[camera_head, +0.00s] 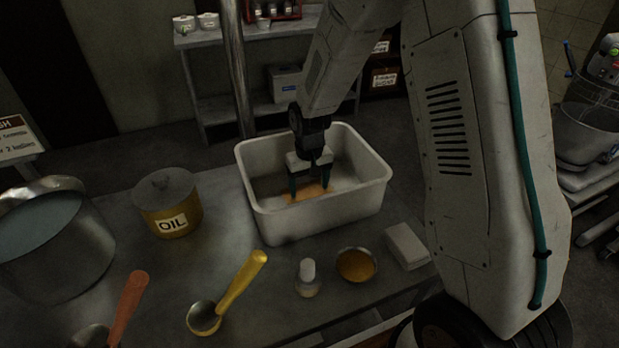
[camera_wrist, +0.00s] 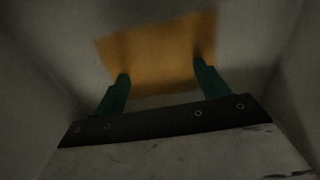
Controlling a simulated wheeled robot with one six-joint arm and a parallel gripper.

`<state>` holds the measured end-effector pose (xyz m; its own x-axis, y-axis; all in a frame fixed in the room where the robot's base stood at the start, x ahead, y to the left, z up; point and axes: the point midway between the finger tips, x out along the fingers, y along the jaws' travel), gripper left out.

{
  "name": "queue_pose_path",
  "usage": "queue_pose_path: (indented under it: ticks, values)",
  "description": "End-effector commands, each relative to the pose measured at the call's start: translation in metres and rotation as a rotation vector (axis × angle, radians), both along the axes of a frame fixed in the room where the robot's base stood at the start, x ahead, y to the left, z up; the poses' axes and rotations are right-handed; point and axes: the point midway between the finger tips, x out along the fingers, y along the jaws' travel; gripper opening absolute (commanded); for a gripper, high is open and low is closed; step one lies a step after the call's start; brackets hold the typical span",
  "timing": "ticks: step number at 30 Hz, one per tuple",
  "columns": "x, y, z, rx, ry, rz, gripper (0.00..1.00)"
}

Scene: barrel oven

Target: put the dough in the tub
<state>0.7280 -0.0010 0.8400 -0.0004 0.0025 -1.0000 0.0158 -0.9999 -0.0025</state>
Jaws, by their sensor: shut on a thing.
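A white tub (camera_head: 262,218) stands on the metal table. The dough, a flat tan-orange piece (camera_head: 305,194), is low inside the tub; it also shows in the wrist view (camera_wrist: 160,48). My gripper (camera_head: 310,188) reaches down into the tub and is shut on the dough, with its green fingers at two sides of it. In the wrist view my gripper (camera_wrist: 160,72) has a finger at the left and right of the dough. I cannot tell whether the dough touches the tub floor.
A yellow oil can (camera_head: 167,204) and a large metal pot (camera_head: 55,245) are to the left. A yellow-handled ladle (camera_head: 235,290), a small shaker (camera_head: 308,278), an orange-filled bowl (camera_head: 356,265) and a white block (camera_head: 408,245) lie in front of the tub.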

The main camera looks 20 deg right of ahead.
Motion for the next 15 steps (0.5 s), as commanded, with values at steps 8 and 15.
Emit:
queue_pose_path:
  ticks: [8,15]
  values:
    - [0.0008,-0.0003,-0.0014,0.0,-0.002,0.0,0.16]
    - [0.0001,-0.0005,-0.0016,0.0,0.0,-0.001,0.96]
